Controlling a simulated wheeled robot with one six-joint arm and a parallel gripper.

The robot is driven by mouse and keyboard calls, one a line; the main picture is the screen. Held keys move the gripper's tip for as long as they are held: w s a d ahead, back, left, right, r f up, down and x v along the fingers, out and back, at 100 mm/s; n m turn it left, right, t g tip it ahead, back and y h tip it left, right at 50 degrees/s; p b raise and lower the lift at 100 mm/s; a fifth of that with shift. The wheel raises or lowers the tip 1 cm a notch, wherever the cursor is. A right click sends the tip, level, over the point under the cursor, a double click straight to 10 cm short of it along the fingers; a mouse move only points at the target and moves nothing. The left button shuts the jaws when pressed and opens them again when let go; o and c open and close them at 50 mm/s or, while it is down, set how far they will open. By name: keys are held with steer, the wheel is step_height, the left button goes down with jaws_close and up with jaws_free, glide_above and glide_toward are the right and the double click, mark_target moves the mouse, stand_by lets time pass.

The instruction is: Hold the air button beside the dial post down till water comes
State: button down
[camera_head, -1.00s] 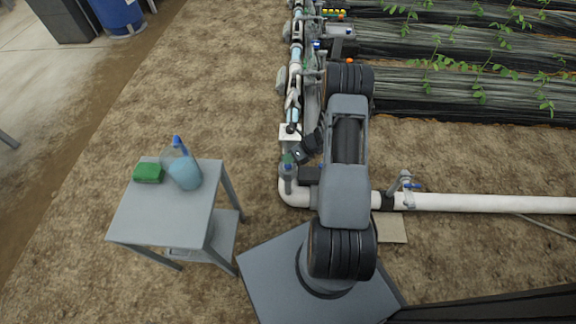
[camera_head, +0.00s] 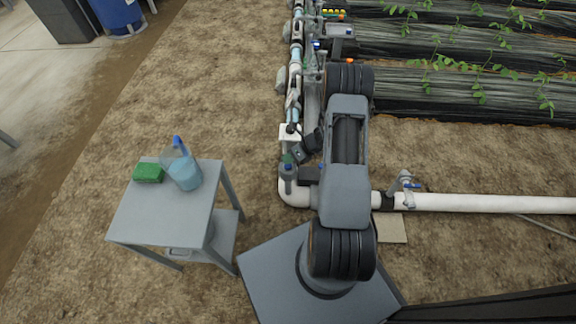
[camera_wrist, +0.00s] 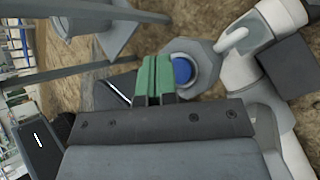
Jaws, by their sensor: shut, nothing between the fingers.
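In the wrist view, a round blue button (camera_wrist: 182,71) sits in a grey ring-shaped housing (camera_wrist: 207,62). My gripper (camera_wrist: 156,66) is shut and empty, with its green fingertips just left of the button and partly overlapping its housing in the picture. I cannot tell whether the tips touch it. In the head view, my gripper (camera_head: 288,158) shows small and green-tipped at the pipe's bend, and the button cannot be made out there. I cannot clearly make out the dial post in either view. No flowing water is visible.
A white pipe (camera_head: 480,203) runs right from the bend, with a blue-handled valve (camera_head: 406,184). A grey table (camera_head: 160,222) at the left carries a green sponge (camera_head: 148,173) and a blue spray bottle (camera_head: 185,174). Bare soil lies between table and pipe.

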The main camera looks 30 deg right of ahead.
steer(key=shift+f, duration=0.15)
stand_by(0.3)
steer(key=shift+f, duration=0.3)
steer(key=shift+f+b, duration=0.35)
steer(key=shift+b, duration=0.15)
stand_by(0.5)
steer(key=shift+r, duration=0.1)
stand_by(3.2)
steer(key=shift+r+p, duration=0.75)
steer(key=shift+r+p, duration=2.1)
steer(key=shift+r, duration=0.4)
